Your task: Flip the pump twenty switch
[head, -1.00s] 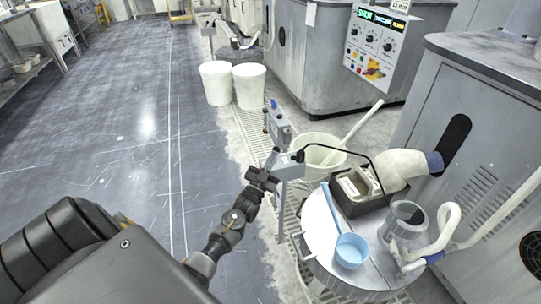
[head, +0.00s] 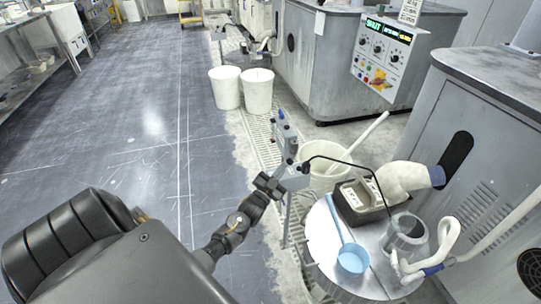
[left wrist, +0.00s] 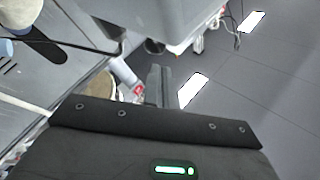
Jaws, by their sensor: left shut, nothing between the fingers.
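A grey switch box (head: 287,138) with a small blue part on top stands on a thin post beside the round slurry drum. It is too small here to read a label or the switch position. My left gripper (head: 291,181) is shut and empty, close to the post just below the box; I cannot tell whether it touches. In the left wrist view its grey fingers (left wrist: 158,86) are together, right of a pale box with a red part (left wrist: 137,88). My right gripper is not in view.
A blue ladle (head: 352,258) lies on the drum lid (head: 325,262). A white bucket (head: 318,181) with a stick stands behind it, two white buckets (head: 226,88) farther back. Grey machines line the right; one carries a control panel (head: 386,55). The floor at left is clear.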

